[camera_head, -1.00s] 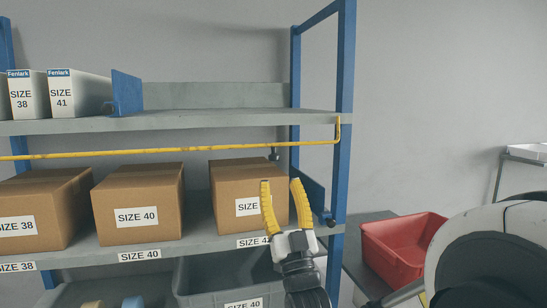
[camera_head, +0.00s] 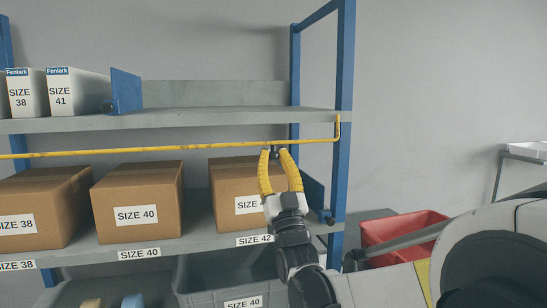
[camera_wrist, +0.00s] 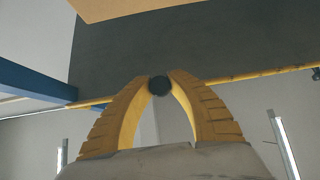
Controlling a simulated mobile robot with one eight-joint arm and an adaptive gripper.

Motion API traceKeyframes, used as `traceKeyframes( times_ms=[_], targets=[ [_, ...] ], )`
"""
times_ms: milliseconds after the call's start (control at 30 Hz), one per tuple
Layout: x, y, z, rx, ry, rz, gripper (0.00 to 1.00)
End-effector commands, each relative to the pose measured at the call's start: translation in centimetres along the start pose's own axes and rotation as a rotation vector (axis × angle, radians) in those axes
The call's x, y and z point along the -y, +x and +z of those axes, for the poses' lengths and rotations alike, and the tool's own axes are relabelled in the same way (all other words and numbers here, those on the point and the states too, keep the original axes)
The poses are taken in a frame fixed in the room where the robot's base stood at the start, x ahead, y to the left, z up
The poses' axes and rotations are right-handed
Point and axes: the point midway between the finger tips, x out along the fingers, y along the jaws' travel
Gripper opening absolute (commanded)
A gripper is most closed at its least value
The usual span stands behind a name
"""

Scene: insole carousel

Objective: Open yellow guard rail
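The yellow guard rail (camera_head: 190,149) runs across the front of the shelf, just under the upper board, in the head view. Its right end bends up beside the blue post. It also shows in the wrist view (camera_wrist: 250,75). A dark round knob (camera_wrist: 159,87) sits at the rail, between my fingertips in the wrist view. My gripper (camera_head: 274,152) points up at the rail near its right end, in front of the right-hand box. Its yellow fingers are drawn in, with the knob between their tips, and appear to touch it on both sides. The knob's far side is hidden.
Brown boxes (camera_head: 137,190) stand on the shelf below the rail, one close behind my gripper. White boxes (camera_head: 80,90) stand on the upper shelf (camera_head: 220,120). A blue post (camera_head: 342,120) is right of the gripper. A red bin (camera_head: 400,228) stands at lower right.

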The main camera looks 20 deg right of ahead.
Motion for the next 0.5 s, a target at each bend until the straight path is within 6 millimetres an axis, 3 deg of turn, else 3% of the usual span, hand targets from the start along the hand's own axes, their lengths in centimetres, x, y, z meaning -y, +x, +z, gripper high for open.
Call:
traceKeyframes(
  times_ms=[500],
  targets=[
    [0.0, -0.3, -1.1, 0.085, 0.000, 0.000, 0.00]
  ],
)
